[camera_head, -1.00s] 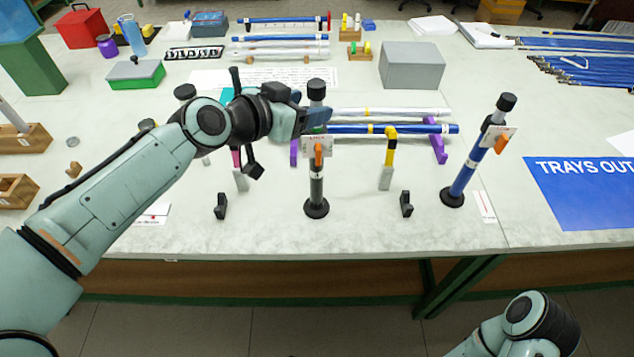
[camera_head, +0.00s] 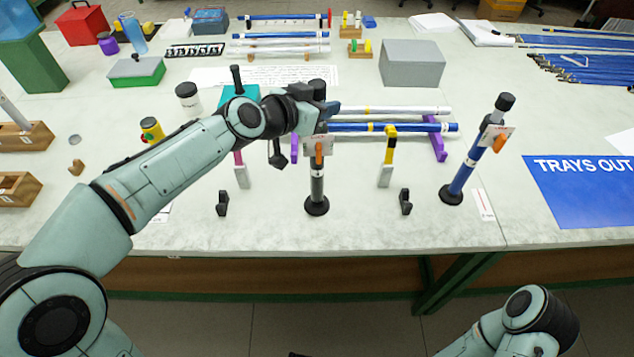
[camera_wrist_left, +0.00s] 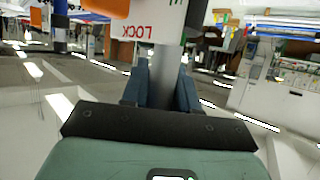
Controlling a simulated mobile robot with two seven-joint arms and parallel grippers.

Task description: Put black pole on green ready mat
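The black pole (camera_head: 317,187) stands upright on a round black foot near the table's front, with a white tag and orange clip on it. In the left wrist view a grey length of the pole (camera_wrist_left: 161,82) rises between my fingers, below a tag reading LOCK. My left gripper (camera_head: 326,108) is at the pole's upper part; its blue-grey fingers (camera_wrist_left: 160,88) lie on both sides. Whether they press on it is unclear. A teal-green mat (camera_head: 231,92) shows partly behind my left forearm. My right gripper is out of view.
A tilted blue pole (camera_head: 460,178) with a similar tag stands to the right. A yellow-topped post (camera_head: 389,155) and small black holders (camera_head: 405,202) are nearby. Blue and white rods (camera_head: 390,128) lie behind on purple supports (camera_head: 438,147). A grey box (camera_head: 412,65) stands farther back.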

